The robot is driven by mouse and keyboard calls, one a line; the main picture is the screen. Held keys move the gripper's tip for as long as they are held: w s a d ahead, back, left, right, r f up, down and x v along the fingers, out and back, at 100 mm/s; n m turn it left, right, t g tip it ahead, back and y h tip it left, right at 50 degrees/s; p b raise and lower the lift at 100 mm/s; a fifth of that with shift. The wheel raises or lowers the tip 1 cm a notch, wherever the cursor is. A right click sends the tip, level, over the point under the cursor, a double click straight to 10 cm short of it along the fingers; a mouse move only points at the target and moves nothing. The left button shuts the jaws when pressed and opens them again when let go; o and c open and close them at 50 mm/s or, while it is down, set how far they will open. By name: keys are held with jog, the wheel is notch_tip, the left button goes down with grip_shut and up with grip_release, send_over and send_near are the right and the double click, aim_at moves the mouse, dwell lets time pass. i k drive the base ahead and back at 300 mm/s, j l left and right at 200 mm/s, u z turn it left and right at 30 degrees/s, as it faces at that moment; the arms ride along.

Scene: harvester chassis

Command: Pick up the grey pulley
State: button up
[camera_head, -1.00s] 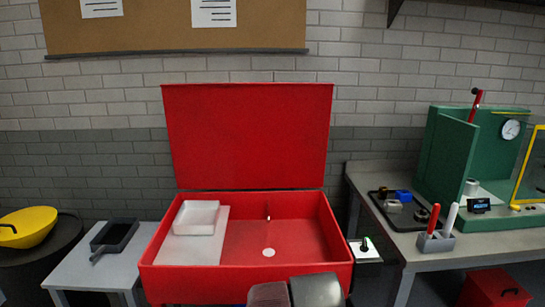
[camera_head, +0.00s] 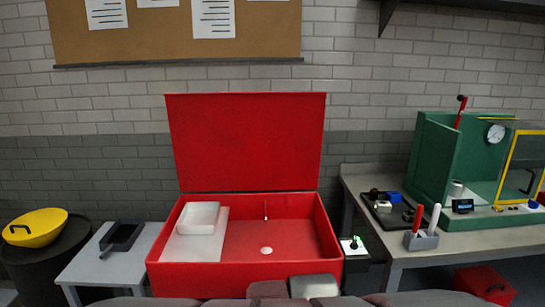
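I cannot make out the grey pulley for certain. Grey and brownish rounded shapes at the bottom edge look like parts of my own body. No gripper fingers show.
An open red bin (camera_head: 300,232) with a raised lid holds a white tray (camera_head: 198,217). The grey bench (camera_head: 440,251) carries a green machine (camera_head: 434,160) and a holder (camera_head: 421,241) with red and white handles.

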aim_at(408, 216)
jog(key=k+l, duration=0.25)
jog(key=k+u, duration=0.2)
jog(key=i+z, duration=0.15)
jog(key=j, duration=0.1)
jog(key=i+l+z, duration=0.25)
jog(key=i+l, duration=0.2)
jog(key=l, duration=0.2)
jog(key=i+l+z, duration=0.25)
jog(key=i+l, duration=0.3)
jog(key=i+l+z, duration=0.25)
jog(key=i+l, duration=0.25)
jog(key=i+l+z, duration=0.25)
jog(key=i, duration=0.4)
jog(key=l, duration=0.1)
